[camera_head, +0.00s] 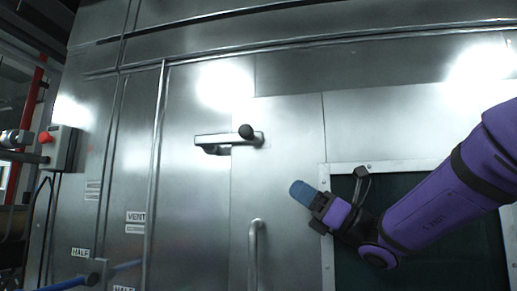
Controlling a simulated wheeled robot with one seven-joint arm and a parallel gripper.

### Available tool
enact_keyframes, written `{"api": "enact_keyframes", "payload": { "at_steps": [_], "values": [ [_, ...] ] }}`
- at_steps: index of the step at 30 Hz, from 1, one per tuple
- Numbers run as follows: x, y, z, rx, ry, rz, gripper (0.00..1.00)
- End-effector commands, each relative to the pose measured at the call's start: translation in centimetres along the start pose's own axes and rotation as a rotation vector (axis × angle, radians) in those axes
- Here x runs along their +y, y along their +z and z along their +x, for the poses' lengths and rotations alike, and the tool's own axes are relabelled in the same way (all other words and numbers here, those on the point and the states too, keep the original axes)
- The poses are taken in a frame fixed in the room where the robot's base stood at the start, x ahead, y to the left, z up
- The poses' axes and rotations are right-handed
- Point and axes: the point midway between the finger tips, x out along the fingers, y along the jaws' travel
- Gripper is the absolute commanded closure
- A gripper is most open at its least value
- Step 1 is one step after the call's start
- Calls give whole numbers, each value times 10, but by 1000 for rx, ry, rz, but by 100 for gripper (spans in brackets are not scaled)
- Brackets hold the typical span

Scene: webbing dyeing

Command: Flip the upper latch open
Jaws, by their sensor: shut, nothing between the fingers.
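The upper latch (215,139) is a silver bar lying nearly level on the steel door, with a dark round knob (246,131) at its right end. My gripper (300,191), with blue fingertips, is shut and empty. In the picture it is to the right of the latch and lower, near the upper left corner of the window frame. It appears apart from the latch. Whether the fingertips touch the door cannot be told.
A vertical door handle (254,255) stands below the latch. A dark window (420,262) with a riveted frame is behind my arm. A grey box with a red button (62,147) is at the left. A metal fitting (95,272) with a blue rod is at the lower left.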

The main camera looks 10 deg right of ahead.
Motion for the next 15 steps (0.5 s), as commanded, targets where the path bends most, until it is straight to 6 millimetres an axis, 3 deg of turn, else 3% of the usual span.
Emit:
{"api": "enact_keyframes", "payload": {
  "at_steps": [8, 15],
  "values": [
    [0, -1, 12, 1, 2, 0, 100],
    [1, 0, 53, 0, 3, -1, 100]
  ]
}}
